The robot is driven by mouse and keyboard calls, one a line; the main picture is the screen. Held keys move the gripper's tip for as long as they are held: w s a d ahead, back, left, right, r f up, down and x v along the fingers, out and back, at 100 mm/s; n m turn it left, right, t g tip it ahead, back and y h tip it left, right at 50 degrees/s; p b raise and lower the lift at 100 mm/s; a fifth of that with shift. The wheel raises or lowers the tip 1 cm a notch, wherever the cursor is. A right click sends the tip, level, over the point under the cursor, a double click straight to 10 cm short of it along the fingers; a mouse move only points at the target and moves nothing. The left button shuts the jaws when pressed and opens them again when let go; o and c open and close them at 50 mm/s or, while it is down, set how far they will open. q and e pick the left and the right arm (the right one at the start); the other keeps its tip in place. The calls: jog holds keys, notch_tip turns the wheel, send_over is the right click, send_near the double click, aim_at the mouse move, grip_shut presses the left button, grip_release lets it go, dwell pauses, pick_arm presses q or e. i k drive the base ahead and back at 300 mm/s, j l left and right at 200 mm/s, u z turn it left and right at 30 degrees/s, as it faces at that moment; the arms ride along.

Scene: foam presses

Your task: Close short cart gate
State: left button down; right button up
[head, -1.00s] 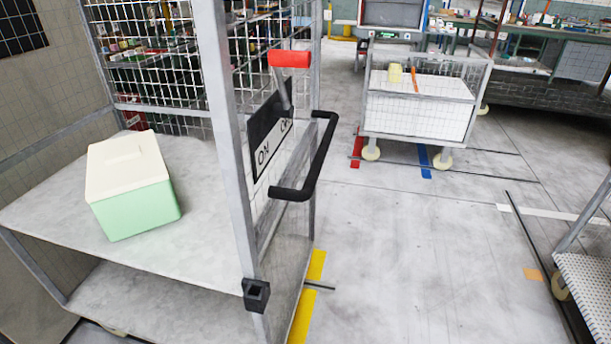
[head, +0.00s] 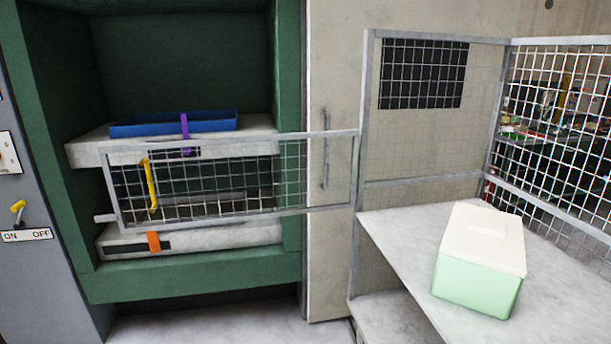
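The short cart gate (head: 130,226) is a grey wire-mesh panel with a yellow handle (head: 151,186). It is hinged at the cart's upright post (head: 361,130) and swung out to the left, standing open across the front of a green press. A small latch tab sticks out at its free left end. The cart's upper shelf (head: 395,235) is at the right, with a mint-green box (head: 476,290) with a cream lid on it. Neither of my grippers shows in the head view.
The green press (head: 180,290) holds a blue tray (head: 175,123) with a purple handle on a grey slab. An orange handle (head: 153,242) is on the lower slab. A control panel with a yellow lever (head: 18,207) is at the left. Clear floor shows below the gate.

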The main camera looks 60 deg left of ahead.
aim_at(104, 151)
jog(key=k+j, duration=0.1)
jog(key=j, duration=0.4)
jog(key=k+j, duration=0.1)
jog(key=j, duration=0.35)
jog(key=k+j, duration=0.1)
jog(key=j, duration=0.4)
jog(key=k+j, duration=0.15)
jog(key=j, duration=0.3)
jog(key=k+j, duration=0.1)
jog(key=j, duration=0.4)
jog(key=u, duration=0.05)
